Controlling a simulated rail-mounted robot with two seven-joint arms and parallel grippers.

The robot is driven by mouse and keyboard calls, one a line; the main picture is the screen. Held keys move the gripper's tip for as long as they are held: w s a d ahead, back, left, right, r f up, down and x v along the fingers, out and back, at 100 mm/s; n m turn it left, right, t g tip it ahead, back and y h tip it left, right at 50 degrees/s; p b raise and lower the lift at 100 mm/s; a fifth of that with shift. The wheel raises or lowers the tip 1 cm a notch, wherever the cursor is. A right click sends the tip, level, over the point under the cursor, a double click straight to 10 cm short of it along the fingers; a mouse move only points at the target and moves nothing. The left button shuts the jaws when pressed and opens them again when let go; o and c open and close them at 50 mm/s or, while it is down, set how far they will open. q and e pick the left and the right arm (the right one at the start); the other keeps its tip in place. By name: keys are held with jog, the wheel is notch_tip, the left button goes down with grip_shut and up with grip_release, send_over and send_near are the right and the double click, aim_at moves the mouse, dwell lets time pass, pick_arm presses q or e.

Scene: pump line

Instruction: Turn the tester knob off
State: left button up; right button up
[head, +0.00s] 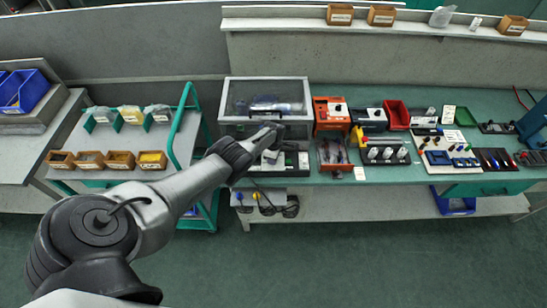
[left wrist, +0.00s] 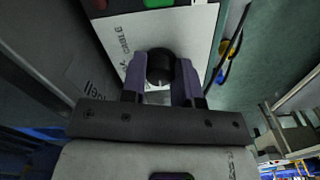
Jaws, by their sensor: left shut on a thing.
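In the left wrist view, the round black tester knob (left wrist: 160,66) sits on a light panel (left wrist: 196,32) with printed markings. A green part (left wrist: 159,2) and a red part (left wrist: 99,3) show at the panel's top edge. My left gripper (left wrist: 161,78) has its two purple fingers on either side of the knob and is shut on it. The arm and gripper hide the knob there. My right gripper is not in view.
A teal-framed cart (head: 172,135) with small boxes is to the left. The floor in front is clear.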

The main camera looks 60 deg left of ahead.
pick_arm(q)
jog(key=shift+n, duration=0.3)
dwell(0.4)
jog(key=o, duration=0.9)
jog(key=shift+r, duration=0.1)
jog(key=shift+r+p, duration=6.5)
jog(key=shift+r, duration=0.35)
